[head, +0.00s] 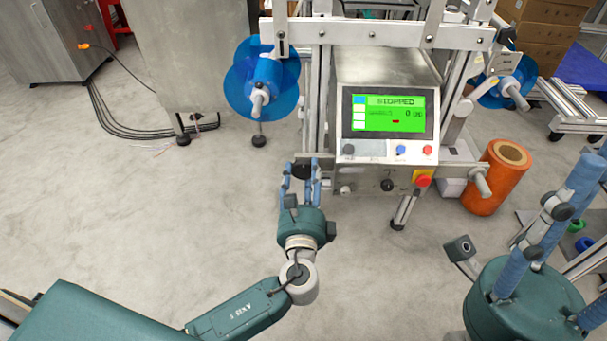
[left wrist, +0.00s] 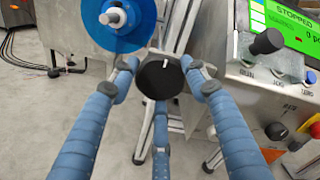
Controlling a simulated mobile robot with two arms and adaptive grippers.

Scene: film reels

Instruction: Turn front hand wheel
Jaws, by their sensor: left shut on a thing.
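The front hand wheel (left wrist: 160,80) is a round black wheel with a small white mark near its top, in the middle of the left wrist view. In the head view the wheel (head: 301,171) is a dark shape at the left end of the machine's front, partly hidden by fingers. My left gripper (head: 303,165) is shut on the wheel, its blue fingers spaced around the rim, as the left wrist view also shows (left wrist: 158,76). My right gripper (head: 571,240) is at the lower right of the head view, its blue fingers apart, away from the machine.
The control panel (head: 388,112) reads STOPPED, with knobs and a red button (head: 423,181) below. A blue reel (head: 263,80) hangs left of it, another blue reel (head: 506,82) right. An orange roll (head: 494,178) stands on the floor.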

